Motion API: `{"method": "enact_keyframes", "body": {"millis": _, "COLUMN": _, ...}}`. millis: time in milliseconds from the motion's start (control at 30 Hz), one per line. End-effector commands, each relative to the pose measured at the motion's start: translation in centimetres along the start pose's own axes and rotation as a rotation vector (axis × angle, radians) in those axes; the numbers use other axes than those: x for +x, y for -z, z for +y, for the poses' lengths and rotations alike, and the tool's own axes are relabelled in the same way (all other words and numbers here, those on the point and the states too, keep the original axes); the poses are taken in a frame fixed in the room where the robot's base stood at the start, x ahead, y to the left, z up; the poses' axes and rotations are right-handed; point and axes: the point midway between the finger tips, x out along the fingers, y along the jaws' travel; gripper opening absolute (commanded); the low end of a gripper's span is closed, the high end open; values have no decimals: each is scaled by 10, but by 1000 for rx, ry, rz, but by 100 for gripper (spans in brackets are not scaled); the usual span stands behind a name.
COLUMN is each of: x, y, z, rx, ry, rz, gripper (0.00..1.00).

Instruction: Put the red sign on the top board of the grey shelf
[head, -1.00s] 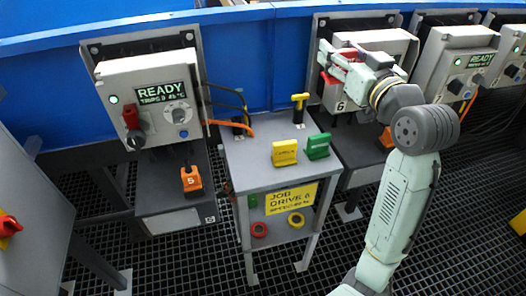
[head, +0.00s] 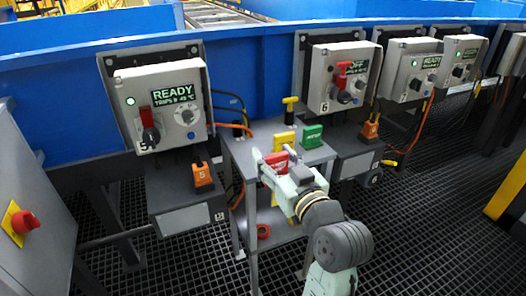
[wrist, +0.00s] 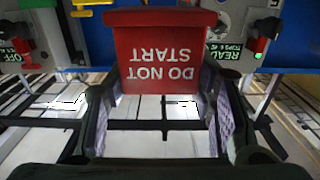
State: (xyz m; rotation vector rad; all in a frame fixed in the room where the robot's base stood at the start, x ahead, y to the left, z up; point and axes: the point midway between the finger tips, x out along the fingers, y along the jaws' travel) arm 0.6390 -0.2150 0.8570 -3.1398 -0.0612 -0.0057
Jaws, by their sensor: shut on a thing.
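The red sign (wrist: 164,50) reads "DO NOT START" upside down in the wrist view. My gripper (wrist: 160,115) is shut on it, with one finger on each side. In the head view the red sign (head: 277,162) and my gripper (head: 272,166) appear in front of the grey shelf's top board (head: 238,152). I cannot tell the height gap between sign and board. The board bears a yellow sign (head: 284,140), a green sign (head: 312,137) and a yellow T-shaped piece (head: 290,108). My arm hides part of the shelf's front.
Control box 5 (head: 158,95) stands left of the shelf and control box 6 (head: 338,75) behind it to the right. Orange blocks (head: 202,174) sit on the side ledges. A red ring (head: 263,231) lies on the shelf's lower level. Cables run behind the shelf.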

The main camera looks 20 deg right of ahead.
Motion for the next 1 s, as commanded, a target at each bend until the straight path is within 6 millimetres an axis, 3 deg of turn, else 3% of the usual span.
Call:
{"method": "enact_keyframes", "body": {"millis": 133, "x": 0, "y": -6, "z": -2, "rx": 0, "ry": -4, "rz": -2, "gripper": 19}}
{"method": "enact_keyframes", "body": {"millis": 233, "x": 12, "y": -7, "z": -1, "rx": 2, "ry": -3, "rz": -3, "gripper": 19}}
{"method": "enact_keyframes", "body": {"millis": 700, "x": 131, "y": -18, "z": 13, "rx": -1, "ry": -3, "rz": -5, "gripper": 19}}
{"method": "enact_keyframes", "body": {"millis": 833, "x": 150, "y": -20, "z": 16, "rx": -2, "ry": -5, "rz": -3, "gripper": 19}}
{"method": "enact_keyframes", "body": {"millis": 1000, "x": 156, "y": -26, "z": 17, "rx": 0, "ry": -5, "rz": -4, "gripper": 19}}
